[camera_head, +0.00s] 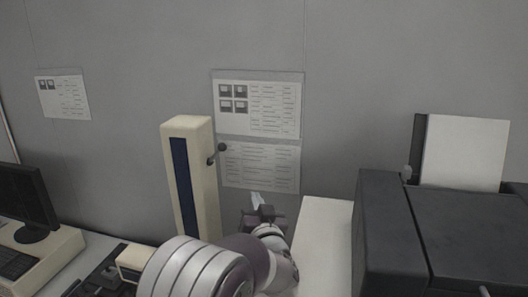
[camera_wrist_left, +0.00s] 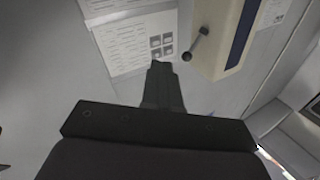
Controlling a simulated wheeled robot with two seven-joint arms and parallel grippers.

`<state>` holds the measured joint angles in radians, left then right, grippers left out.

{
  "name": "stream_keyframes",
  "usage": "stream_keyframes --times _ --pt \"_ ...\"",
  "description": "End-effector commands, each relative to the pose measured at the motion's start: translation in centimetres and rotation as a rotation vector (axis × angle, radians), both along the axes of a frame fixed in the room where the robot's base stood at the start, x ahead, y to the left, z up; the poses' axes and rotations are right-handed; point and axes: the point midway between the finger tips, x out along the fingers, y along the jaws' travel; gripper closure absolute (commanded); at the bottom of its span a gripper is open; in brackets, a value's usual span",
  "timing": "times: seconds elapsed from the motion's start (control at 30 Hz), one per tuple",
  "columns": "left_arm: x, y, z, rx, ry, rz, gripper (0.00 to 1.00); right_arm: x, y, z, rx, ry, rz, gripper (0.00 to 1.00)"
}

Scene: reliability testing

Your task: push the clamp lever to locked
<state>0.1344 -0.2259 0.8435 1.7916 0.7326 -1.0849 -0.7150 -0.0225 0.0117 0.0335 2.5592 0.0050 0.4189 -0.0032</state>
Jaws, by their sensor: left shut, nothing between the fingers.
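A cream upright column (camera_head: 184,150) with a dark blue front strip stands near the wall. A small lever with a dark round knob (camera_head: 221,147) sticks out from its right side near the top. The lever also shows in the left wrist view (camera_wrist_left: 194,46), beside the column (camera_wrist_left: 219,35). My left gripper (camera_head: 257,201) is shut and empty, to the right of the column and below the lever knob. In the left wrist view its shut fingers (camera_wrist_left: 161,82) point up toward the wall, apart from the lever. My right gripper is not in view.
A large dark machine (camera_head: 440,235) with a white panel stands at the right, beside a white surface (camera_head: 322,245). A monitor (camera_head: 25,200) and keyboard are at the left. Paper sheets (camera_head: 258,105) hang on the grey wall behind.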

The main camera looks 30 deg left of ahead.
Motion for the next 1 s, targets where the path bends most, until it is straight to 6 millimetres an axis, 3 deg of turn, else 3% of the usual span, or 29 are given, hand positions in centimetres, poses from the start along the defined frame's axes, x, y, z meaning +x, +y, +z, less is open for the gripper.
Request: stream_keyframes --times 0.03,0.17,0.27,0.7,1.0 --pt "-0.7 0.7 1.5 0.06 -0.031 0.055 1.0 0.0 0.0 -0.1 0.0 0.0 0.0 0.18" --pt "-1.6 1.4 3.3 0.165 -0.034 0.126 1.0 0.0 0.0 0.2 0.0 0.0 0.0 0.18" --pt "-0.9 2.2 3.7 0.17 -0.026 0.126 1.0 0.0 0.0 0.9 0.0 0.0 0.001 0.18" --pt "4.9 9.1 6.0 0.167 -0.026 0.122 1.0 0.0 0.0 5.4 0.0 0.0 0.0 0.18" --pt "7.0 11.4 6.4 0.167 -0.027 0.119 1.0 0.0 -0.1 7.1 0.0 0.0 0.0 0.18"
